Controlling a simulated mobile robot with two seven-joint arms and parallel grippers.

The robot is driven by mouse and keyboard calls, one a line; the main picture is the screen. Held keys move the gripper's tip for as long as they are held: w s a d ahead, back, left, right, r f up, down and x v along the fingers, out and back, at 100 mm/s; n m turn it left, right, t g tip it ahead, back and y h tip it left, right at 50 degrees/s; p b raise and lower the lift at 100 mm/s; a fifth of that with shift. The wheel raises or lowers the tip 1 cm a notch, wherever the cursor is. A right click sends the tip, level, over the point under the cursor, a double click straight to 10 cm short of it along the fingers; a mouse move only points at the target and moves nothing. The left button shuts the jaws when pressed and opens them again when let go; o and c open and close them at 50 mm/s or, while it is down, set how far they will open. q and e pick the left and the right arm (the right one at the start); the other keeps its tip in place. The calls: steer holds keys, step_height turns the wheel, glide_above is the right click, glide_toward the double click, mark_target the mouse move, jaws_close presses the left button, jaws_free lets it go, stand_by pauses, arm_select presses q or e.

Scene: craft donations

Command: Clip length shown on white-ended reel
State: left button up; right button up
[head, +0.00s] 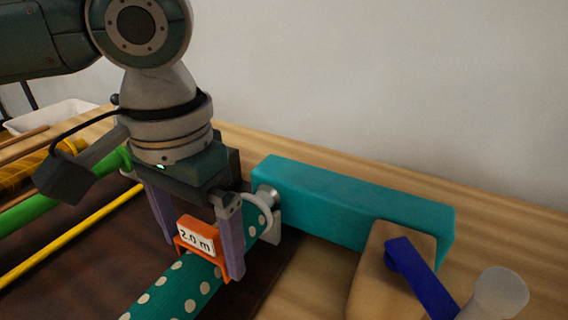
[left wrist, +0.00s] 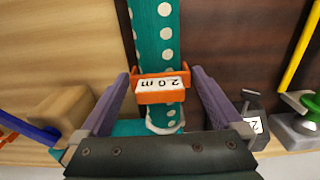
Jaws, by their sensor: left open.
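A teal roll with white dots (head: 165,295) lies with a whitish ring at its end (head: 262,212), close to a grey metal holder. An orange clip labelled "2.0 m" (head: 197,240) sits on the roll near that end. It also shows in the left wrist view (left wrist: 162,88), across the roll. My left gripper (head: 200,250) points down with its two purple fingers on either side of the clip. In the left wrist view the fingers (left wrist: 160,78) are open, with a gap between each of them and the clip. My right gripper is out of view.
A long teal block (head: 350,205) lies behind the roll's end. A tan block (head: 390,275) with a blue lever (head: 415,272) and a pale knob (head: 495,295) stands at right. A yellow rod (head: 75,237) and a green roll (head: 60,195) lie left. A white tray (head: 55,115) is farther back.

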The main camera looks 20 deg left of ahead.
arm_select(q)
step_height(320, 180, up, 10)
steer(key=shift+f+p, duration=0.1)
steer(key=shift+p, duration=1.15)
